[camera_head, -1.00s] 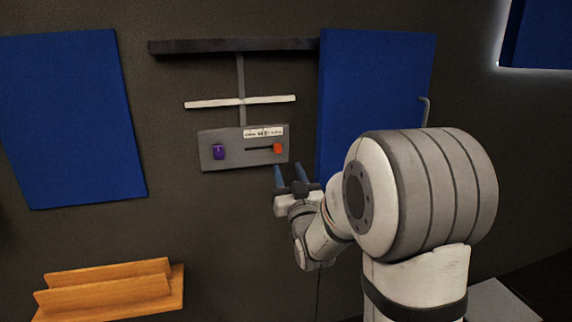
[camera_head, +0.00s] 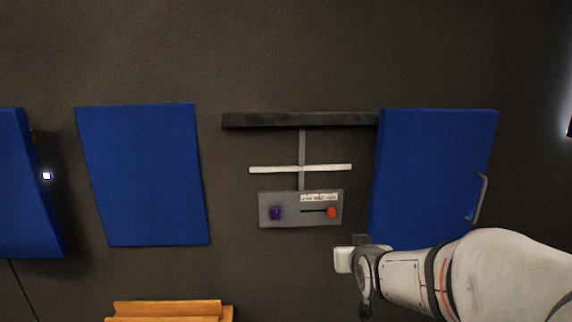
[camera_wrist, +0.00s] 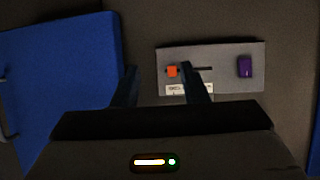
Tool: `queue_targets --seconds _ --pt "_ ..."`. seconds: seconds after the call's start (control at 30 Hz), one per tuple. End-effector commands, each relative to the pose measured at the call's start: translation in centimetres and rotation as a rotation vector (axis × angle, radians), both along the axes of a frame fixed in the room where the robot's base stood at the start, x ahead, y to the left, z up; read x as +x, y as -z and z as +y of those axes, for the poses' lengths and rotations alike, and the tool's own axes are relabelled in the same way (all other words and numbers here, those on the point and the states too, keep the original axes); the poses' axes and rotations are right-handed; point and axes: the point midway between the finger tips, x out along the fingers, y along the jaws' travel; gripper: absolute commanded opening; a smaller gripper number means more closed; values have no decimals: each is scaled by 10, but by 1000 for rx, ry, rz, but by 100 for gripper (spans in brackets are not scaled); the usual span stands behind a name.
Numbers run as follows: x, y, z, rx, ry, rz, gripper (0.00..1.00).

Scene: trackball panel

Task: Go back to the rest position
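A grey panel (camera_head: 300,222) is on the dark wall, with a purple button (camera_head: 277,213) at its left and an orange slider knob (camera_head: 331,212) at the right end of a dark slot. In the wrist view the panel (camera_wrist: 230,85) appears turned round, with the orange knob (camera_wrist: 172,71) left and the purple button (camera_wrist: 245,67) right. My gripper (camera_wrist: 163,75) is open and empty there, its two blue fingers apart. They overlap the panel's edge in the picture; contact cannot be told. In the head view my gripper (camera_head: 350,255) is below and right of the panel, its fingers hardly visible.
A blue door (camera_head: 430,170) with a grey handle (camera_head: 479,198) is right of the panel. A blue board (camera_head: 145,175) hangs to the left. A dark bar (camera_head: 300,120) and a white bar (camera_head: 300,169) are above the panel. A wooden rack (camera_head: 170,311) is at the bottom.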

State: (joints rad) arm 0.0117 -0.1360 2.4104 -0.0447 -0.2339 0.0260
Motion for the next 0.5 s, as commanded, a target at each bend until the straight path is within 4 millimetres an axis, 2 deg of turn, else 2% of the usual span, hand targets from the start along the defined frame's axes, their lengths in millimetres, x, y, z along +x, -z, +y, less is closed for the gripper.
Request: queue_targets --seconds 0.03,0.17,0.4,0.5 --pt "-17 -21 0 -2 3 76 40" --pt "-68 -32 -1 -4 10 298 40" --pt "-170 -58 1 1 12 674 40" --pt "-201 -66 2 2 10 781 40"
